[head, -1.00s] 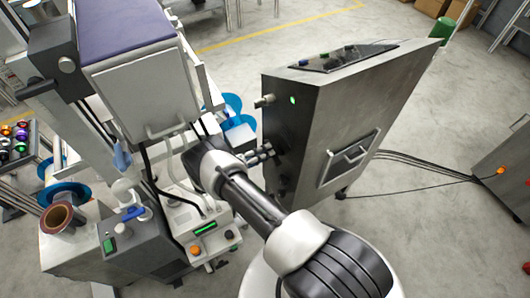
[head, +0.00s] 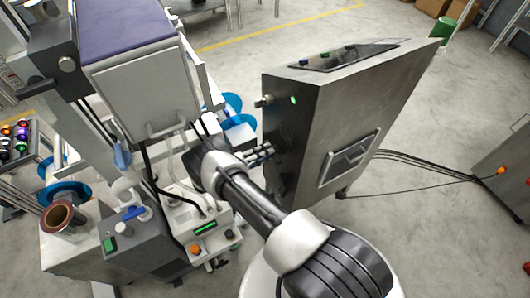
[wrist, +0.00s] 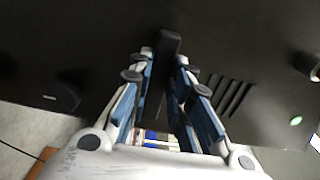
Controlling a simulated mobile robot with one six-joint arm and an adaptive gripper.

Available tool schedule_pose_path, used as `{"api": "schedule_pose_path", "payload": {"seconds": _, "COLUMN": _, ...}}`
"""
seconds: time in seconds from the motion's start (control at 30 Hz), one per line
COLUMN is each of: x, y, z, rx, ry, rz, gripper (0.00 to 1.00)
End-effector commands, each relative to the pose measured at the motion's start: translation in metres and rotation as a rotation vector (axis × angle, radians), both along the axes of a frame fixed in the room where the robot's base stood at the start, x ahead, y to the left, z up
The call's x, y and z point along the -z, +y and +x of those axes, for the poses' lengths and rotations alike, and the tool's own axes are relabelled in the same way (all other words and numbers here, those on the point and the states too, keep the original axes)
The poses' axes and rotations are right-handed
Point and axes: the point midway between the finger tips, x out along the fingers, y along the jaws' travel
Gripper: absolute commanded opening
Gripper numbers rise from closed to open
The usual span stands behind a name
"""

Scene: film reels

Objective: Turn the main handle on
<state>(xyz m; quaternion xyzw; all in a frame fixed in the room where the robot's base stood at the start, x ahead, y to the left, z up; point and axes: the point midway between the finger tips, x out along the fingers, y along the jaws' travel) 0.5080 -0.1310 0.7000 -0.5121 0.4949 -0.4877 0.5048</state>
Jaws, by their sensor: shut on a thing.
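The main handle (wrist: 168,46) is a black bar on the dark side panel of the steel cabinet (head: 350,105). In the wrist view it stands nearly upright in the picture, between the two fingers. My gripper (wrist: 164,66) is shut on it, one blue-and-grey finger on each side. In the head view my gripper (head: 262,154) reaches the left side of the cabinet, and the handle is hard to make out there. A green lamp (head: 293,100) glows on the cabinet's side above my gripper; it also shows in the wrist view (wrist: 296,121).
A machine with a green display (head: 205,227) and hoses stands close to the left of my arm. Blue reels (head: 232,102) lie behind it. Black cables (head: 425,160) run over the floor right of the cabinet. Open floor lies beyond.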

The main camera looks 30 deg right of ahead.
Motion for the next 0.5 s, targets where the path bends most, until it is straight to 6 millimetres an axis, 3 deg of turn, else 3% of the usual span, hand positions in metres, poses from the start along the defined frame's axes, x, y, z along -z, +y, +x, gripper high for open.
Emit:
{"api": "schedule_pose_path", "payload": {"seconds": 0.07, "x": 0.0004, "y": 0.0, "z": -0.0005, "rx": 0.0, "ry": 0.004, "rz": 0.0, "gripper": 0.0}}
{"api": "schedule_pose_path", "payload": {"seconds": 0.1, "x": 0.0004, "y": 0.0, "z": -0.0005, "rx": 0.0, "ry": 0.004, "rz": 0.0, "gripper": 0.19}}
{"api": "schedule_pose_path", "payload": {"seconds": 0.4, "x": 0.0002, "y": 0.0, "z": -0.0003, "rx": 0.0, "ry": 0.002, "rz": 0.0, "gripper": 0.38}}
{"api": "schedule_pose_path", "payload": {"seconds": 0.5, "x": 0.0001, "y": 0.0, "z": -0.0002, "rx": 0.0, "ry": 0.001, "rz": 0.0, "gripper": 0.38}}
